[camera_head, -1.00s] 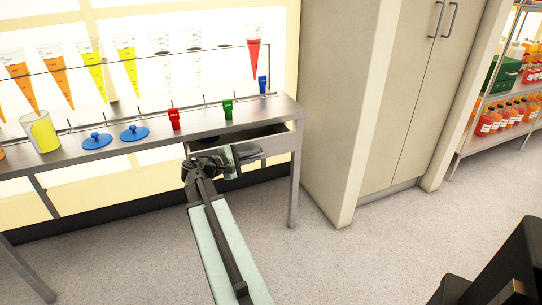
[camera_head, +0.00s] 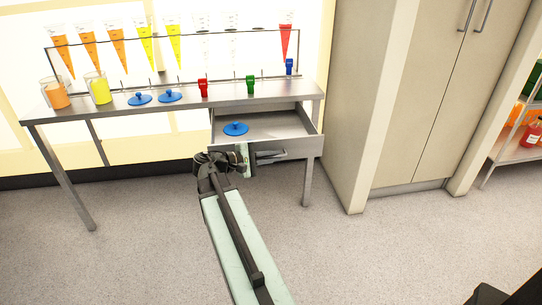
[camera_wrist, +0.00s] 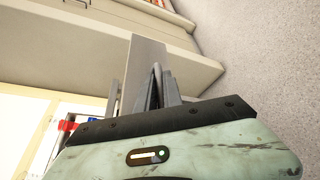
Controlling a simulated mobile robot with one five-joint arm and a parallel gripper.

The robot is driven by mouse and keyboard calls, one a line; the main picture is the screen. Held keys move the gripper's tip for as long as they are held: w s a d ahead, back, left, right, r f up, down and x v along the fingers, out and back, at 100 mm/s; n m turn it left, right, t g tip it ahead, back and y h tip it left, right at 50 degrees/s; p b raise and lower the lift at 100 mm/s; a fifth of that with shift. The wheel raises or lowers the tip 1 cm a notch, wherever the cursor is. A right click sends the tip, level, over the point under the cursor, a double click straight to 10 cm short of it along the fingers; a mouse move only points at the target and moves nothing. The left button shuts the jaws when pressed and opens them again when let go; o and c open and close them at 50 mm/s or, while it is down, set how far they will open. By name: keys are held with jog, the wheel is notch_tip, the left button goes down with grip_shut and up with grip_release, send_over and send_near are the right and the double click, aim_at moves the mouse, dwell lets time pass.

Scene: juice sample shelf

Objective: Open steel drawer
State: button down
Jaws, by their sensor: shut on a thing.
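The steel drawer (camera_head: 290,124) is pulled out from under the right end of the steel table. A blue lid with a knob (camera_head: 236,128) lies inside it, on the left. My gripper (camera_head: 262,157) is at the drawer's front, shut on its handle (camera_head: 270,154). In the wrist view my gripper's fingers (camera_wrist: 150,95) close around the handle at the drawer front (camera_wrist: 146,62). The contact itself is partly hidden by the fingers and wrist.
The table (camera_head: 180,107) carries jars, two blue lids, and red and green clamps. A rack of cones (camera_head: 180,40) stands behind. A tall cabinet (camera_head: 440,100) is close on the right. Floor (camera_head: 130,250) in front is open.

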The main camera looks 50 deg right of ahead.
jog(key=shift+a, duration=0.1)
dwell(0.3)
jog(key=c, duration=1.8)
grip_release()
jog(key=shift+s, duration=0.1)
jog(key=shift+o, duration=0.2)
jog(key=p+v, duration=0.1)
jog(key=v, duration=0.6)
jog(key=shift+a+p, duration=0.3)
jog(key=shift+r, duration=0.1)
